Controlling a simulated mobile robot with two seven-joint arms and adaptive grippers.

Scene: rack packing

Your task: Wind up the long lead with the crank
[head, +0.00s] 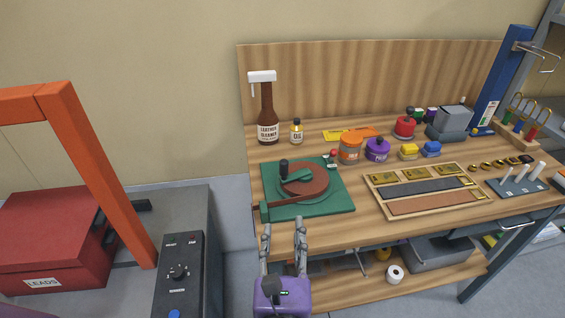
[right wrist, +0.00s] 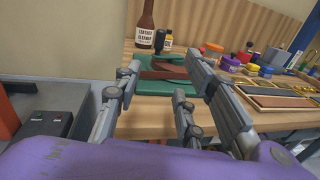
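A winder stands on a green base board (head: 335,205) at the left of the bench. It has a round brown reel (head: 312,184), a green crank (head: 296,176) across its top and a black crank knob (head: 284,167). A brown strap, seemingly the lead (head: 283,206), runs from the reel to the board's front left corner. My right gripper (head: 283,229) is in front of the board, fingers apart and empty. In the right wrist view the crank knob (right wrist: 159,39) shows beyond and between the open fingertips. My left gripper is not in view.
A leather cleaner bottle (head: 267,115) and an oil bottle (head: 296,132) stand behind the winder. An orange jar (head: 349,149), a purple pot (head: 377,150) and a wooden tray (head: 372,196) are to its right. A red leads box (head: 50,245) is at the left.

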